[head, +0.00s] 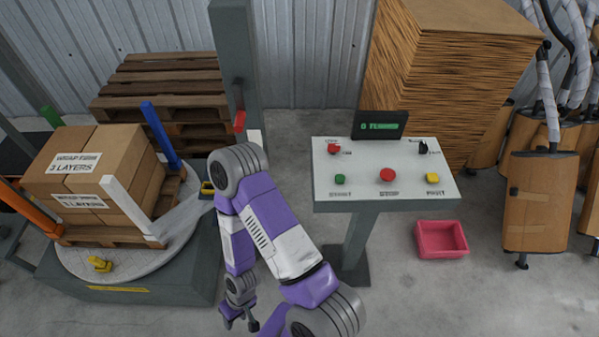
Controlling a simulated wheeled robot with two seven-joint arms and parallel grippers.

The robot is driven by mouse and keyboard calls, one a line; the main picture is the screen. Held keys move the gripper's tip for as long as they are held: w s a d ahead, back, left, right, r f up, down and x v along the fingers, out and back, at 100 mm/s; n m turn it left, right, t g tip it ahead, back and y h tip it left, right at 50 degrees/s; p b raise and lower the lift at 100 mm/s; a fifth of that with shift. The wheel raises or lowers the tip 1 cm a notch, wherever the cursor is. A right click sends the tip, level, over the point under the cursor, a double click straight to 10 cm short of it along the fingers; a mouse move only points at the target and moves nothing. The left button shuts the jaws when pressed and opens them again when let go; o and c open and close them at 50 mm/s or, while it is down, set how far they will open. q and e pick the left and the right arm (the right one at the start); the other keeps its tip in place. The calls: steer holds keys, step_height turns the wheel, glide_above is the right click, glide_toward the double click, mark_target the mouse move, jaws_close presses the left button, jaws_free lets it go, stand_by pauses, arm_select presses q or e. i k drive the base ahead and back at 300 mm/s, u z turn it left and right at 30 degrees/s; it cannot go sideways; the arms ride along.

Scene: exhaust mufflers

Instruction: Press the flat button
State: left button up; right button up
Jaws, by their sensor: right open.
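The white control panel (384,198) stands on a grey post right of centre. The green one looks low, but I cannot tell for sure which button is flat. Behind them are a red knob (334,149) and a black switch (422,146). My right gripper (240,323) hangs low at the bottom, left of and apart from the panel, open with nothing visible in it. My left gripper is out of view.
A small display (380,125) stands at the panel's back edge. A turntable (120,262) with wrapped boxes (95,175) is at left, beside a grey mast (236,70). A cardboard stack (450,70) stands behind. A pink bin (442,239) lies on the floor.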

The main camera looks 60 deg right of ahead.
mark_target(339, 178)
steer(key=u, duration=0.05)
steer(key=k, duration=1.4)
steer(key=z, duration=1.95)
steer(key=i, duration=0.5)
steer(key=u, duration=0.1)
steer(key=k, duration=0.5)
steer(key=u, duration=0.7)
steer(key=i, duration=0.75)
steer(key=z, duration=1.2)
